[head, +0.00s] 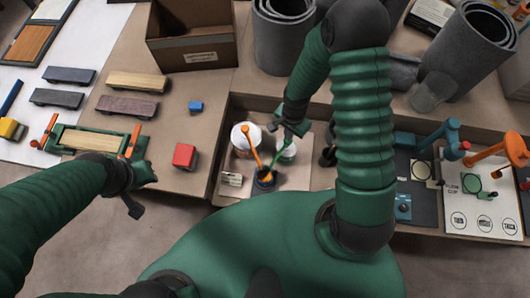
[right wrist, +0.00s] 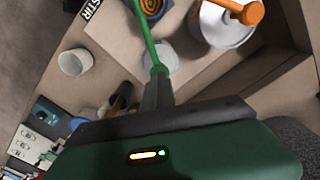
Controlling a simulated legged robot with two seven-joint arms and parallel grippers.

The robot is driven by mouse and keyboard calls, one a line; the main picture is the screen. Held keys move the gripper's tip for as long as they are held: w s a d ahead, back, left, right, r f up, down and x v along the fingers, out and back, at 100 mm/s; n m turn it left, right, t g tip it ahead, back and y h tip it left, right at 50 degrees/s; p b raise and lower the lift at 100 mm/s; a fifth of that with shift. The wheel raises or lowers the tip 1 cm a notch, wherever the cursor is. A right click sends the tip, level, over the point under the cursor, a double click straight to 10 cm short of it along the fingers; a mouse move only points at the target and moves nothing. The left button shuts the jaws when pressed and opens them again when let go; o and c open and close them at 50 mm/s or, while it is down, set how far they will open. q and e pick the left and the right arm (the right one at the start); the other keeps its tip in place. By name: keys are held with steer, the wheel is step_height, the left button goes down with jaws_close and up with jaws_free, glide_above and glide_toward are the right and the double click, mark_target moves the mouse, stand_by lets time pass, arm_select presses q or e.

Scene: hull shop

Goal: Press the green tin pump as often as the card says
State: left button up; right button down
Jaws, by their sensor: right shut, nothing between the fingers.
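The green pump (right wrist: 144,38) shows in the right wrist view as a long thin green spout over a pale tin (right wrist: 160,60). In the head view this tin (head: 287,152) is partly hidden by my right gripper (head: 288,135). The gripper is shut and empty, its fingertips down at the green pump's head; I cannot tell whether they touch. The green spout reaches toward a dark cup (head: 264,184) with orange in it. Beside it stands a white tin with an orange pump (head: 250,140). My left gripper (head: 140,172) is at the left; its fingers are not clear.
The tins stand in a shallow tray (head: 215,180). A small label card (head: 232,179) lies at its left. A white board with round marks (head: 480,205) is at the right. A cardboard box (head: 190,60), grey cylinders (head: 280,45) and a red block (head: 185,156) stand around.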

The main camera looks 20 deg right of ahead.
steer(key=shift+f, duration=0.2)
steer(key=shift+f+b, duration=1.1)
steer(key=shift+f, duration=0.1)
steer(key=shift+r, duration=0.1)
steer(key=shift+r+p, duration=1.3)
steer(key=shift+r, duration=0.05)
steer(key=shift+f, duration=0.2)
